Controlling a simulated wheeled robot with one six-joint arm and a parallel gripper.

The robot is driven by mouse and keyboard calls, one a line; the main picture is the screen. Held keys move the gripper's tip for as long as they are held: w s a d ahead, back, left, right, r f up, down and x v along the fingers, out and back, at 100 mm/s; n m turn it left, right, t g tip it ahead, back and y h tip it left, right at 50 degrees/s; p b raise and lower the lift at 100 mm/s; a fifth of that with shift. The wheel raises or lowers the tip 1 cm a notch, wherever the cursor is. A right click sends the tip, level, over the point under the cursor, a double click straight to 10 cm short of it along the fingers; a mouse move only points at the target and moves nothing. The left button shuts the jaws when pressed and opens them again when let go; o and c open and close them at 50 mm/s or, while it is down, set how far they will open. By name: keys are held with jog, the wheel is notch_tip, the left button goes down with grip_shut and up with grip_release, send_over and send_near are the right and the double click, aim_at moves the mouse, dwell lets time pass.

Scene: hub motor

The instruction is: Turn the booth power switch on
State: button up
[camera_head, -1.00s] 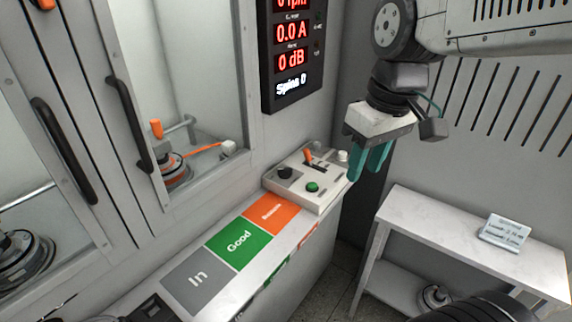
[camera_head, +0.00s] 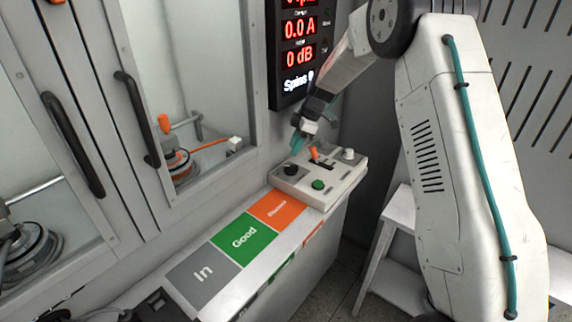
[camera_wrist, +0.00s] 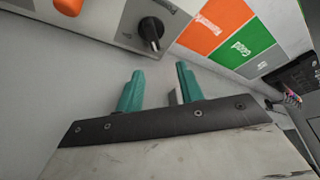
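The pale control box (camera_head: 330,194) stands on the bench's far end. It carries a black rotary knob (camera_head: 291,170) on a dark grey plate, a green button (camera_head: 318,185), an orange-handled lever (camera_head: 314,153) and a white knob (camera_head: 348,154). My gripper (camera_head: 297,146) is at the box's back edge, near the black knob. In the wrist view its two teal fingers (camera_wrist: 160,75) are apart with nothing between them. The black knob (camera_wrist: 152,30) is just beyond the fingertips, and the orange lever (camera_wrist: 70,5) is at the upper left.
The display (camera_head: 300,55) hangs on the booth wall above the box and reads 0.0 A and 0 dB. Grey "In", green "Good" (camera_head: 243,236) and orange panels lie left of the box. A booth window with a motor fixture (camera_head: 178,170) is at the left. A white side table (camera_head: 395,215) stands right.

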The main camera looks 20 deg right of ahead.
aim_at(285, 166)
jog(key=shift+w+f, duration=0.2)
jog(key=shift+f, duration=0.25)
jog(key=shift+w+f, duration=0.2)
jog(key=shift+f, duration=0.25)
jog(key=x, duration=0.7)
jog(key=shift+a, duration=0.15)
grip_shut()
